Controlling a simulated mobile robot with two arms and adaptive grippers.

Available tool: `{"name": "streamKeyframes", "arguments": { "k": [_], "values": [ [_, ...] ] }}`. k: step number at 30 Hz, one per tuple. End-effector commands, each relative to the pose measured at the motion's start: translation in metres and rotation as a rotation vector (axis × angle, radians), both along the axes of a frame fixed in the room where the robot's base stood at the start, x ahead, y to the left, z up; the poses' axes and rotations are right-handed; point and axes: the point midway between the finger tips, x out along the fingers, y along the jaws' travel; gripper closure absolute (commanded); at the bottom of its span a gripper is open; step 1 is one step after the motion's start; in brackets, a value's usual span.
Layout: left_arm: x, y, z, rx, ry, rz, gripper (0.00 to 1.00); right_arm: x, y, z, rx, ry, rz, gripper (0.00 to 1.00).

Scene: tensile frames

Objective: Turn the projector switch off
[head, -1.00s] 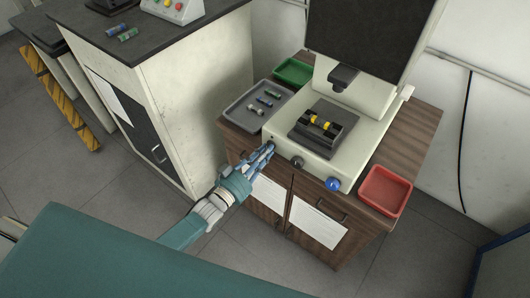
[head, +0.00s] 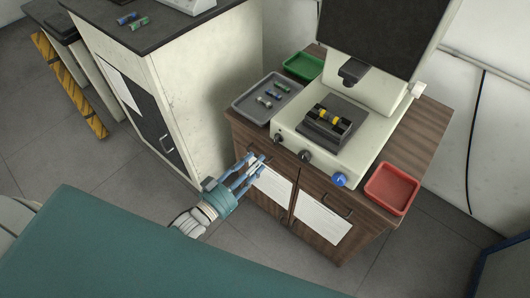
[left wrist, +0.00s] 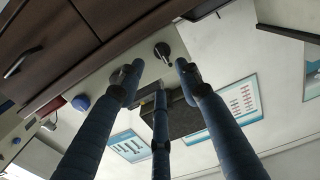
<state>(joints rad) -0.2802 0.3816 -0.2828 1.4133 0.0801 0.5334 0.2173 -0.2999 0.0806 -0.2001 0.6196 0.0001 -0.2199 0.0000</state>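The projector (head: 372,143) is a beige machine with a big dark screen on a wooden cabinet. On its front face, from left to right, are a small dark switch (head: 279,137), a black knob (head: 305,155) and a blue knob (head: 339,180). The switch also shows as a round dark part in the left wrist view (left wrist: 162,50); I cannot tell its setting. My left gripper (head: 255,163) has its fingers spread and empty, in front of the cabinet, below and apart from the switch. Its fingers in the left wrist view (left wrist: 158,82) partly cover the panel. My right gripper is not in view.
A grey tray (head: 249,112) with small specimens and a green tray (head: 303,66) stand left of the projector. A red tray (head: 391,188) stands to its right. A black-topped cabinet (head: 150,35) is on the left. Open floor lies between.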

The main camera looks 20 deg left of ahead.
Motion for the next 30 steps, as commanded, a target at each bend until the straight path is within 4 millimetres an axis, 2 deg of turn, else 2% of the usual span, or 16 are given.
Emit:
{"name": "streamKeyframes", "arguments": {
  "k": [3, 7, 25, 28, 30],
  "values": [
    [-0.017, 0.006, 0.0, -0.001, 0.001, -0.001, 0.65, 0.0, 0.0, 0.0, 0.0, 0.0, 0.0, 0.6],
    [-0.027, 0.01, 0.0, 0.0, 0.001, 0.0, 0.65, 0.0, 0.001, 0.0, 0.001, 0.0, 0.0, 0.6],
    [-0.029, 0.01, -0.001, -0.001, 0.001, 0.0, 0.65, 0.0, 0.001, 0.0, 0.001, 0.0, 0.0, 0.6],
    [-0.03, 0.013, -0.014, 0.011, 0.031, 0.011, 0.65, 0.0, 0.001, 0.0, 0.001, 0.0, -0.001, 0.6],
    [-0.034, 0.018, -0.04, 0.034, 0.089, 0.032, 0.65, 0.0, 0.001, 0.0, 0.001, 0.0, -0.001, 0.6]
  ]
}}
